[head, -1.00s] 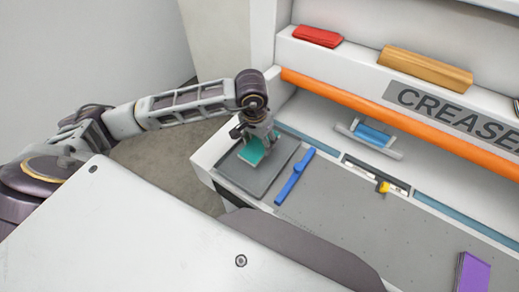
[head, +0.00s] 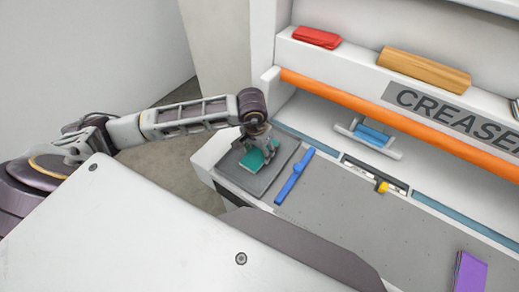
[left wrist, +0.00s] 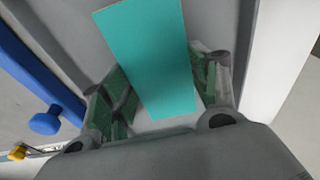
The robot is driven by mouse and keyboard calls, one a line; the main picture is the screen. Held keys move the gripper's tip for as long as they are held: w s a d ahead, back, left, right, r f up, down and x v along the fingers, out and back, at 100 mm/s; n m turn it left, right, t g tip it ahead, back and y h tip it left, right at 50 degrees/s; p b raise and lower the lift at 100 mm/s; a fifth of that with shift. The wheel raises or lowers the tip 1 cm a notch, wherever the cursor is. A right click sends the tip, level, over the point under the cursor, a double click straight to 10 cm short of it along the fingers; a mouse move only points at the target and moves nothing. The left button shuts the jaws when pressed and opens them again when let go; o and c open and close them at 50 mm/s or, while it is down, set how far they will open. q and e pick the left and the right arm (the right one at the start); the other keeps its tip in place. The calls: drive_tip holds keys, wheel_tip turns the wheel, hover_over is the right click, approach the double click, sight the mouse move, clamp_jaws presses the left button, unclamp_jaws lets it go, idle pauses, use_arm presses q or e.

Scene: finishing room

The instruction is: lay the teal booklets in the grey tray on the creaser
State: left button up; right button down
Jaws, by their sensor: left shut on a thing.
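A teal booklet (head: 256,159) is over the grey tray (head: 236,175) at the left end of the creaser bed. My left gripper (head: 267,150) is shut on the teal booklet, reaching down over the tray. The left wrist view shows the teal booklet (left wrist: 150,55) between the two fingers of my left gripper (left wrist: 160,95), with the grey tray floor (left wrist: 215,25) behind it. I cannot tell whether the booklet touches the tray floor. My right gripper is in neither view.
A blue bar with a knob (head: 295,176) lies just right of the tray. A yellow-knobbed slider (head: 382,186) and a blue roller (head: 371,136) are farther right. A purple booklet (head: 470,272) lies at lower right. A red item (head: 316,38) and a wooden block (head: 425,68) rest on the upper ledge.

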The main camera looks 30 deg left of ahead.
sight(257, 156)
use_arm(q)
drive_tip(key=shift+f, duration=0.3)
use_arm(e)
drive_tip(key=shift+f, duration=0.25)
use_arm(q)
drive_tip(key=o, duration=1.1)
drive_tip(key=shift+r, duration=0.2)
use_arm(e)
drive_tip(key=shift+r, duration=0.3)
use_arm(q)
drive_tip(key=r, duration=0.4)
drive_tip(key=s+r+b, duration=0.1)
drive_tip(key=r, duration=0.3)
drive_tip(key=r+b, duration=0.1)
drive_tip(key=r, duration=0.2)
drive_tip(key=shift+s+a+r, duration=0.1)
drive_tip(key=shift+s+r, duration=0.3)
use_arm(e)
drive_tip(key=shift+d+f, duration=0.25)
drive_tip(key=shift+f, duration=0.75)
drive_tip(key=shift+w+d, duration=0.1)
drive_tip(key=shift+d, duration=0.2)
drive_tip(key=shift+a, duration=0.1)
